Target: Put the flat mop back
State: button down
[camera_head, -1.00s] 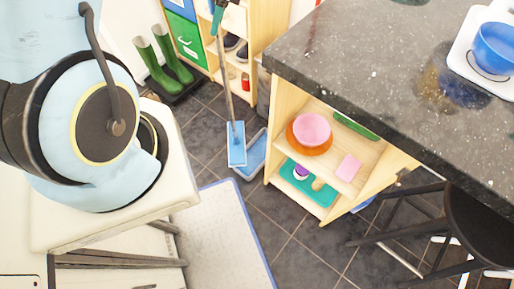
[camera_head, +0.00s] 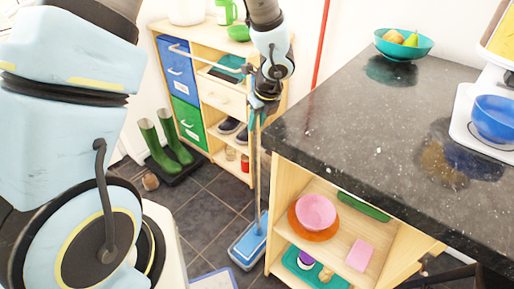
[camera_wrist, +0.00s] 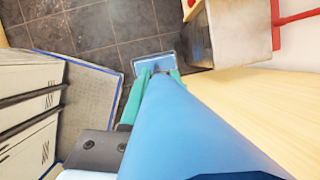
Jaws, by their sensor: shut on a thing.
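The flat mop has a long thin pole and a flat blue head (camera_head: 256,226). My gripper (camera_head: 263,103) is shut on the upper part of its handle, in front of the shelf unit. The pole (camera_head: 256,165) hangs down nearly upright. The head is at a shallow blue tray (camera_head: 246,255) on the floor, beside the counter's open end. It overlaps the tray in the picture; I cannot tell whether it rests in it or hovers just above. In the wrist view the wide blue handle (camera_wrist: 195,125) fills the middle, with the head (camera_wrist: 155,62) small at its far end.
A wooden shelf unit (camera_head: 205,90) with blue and green drawers stands behind. Green boots (camera_head: 165,145) stand on a dark mat at left. The granite counter (camera_head: 375,125) is close on the right, with open shelves below. A red pole (camera_head: 321,45) leans at the wall.

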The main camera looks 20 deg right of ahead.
aim_at(259, 132)
jog(key=shift+f+b, duration=0.55)
jog(key=shift+f, duration=2.2)
jog(key=c, duration=0.6)
grip_release()
jog(key=shift+c, duration=0.2)
jog(key=p+v, duration=0.2)
jog(key=v, duration=1)
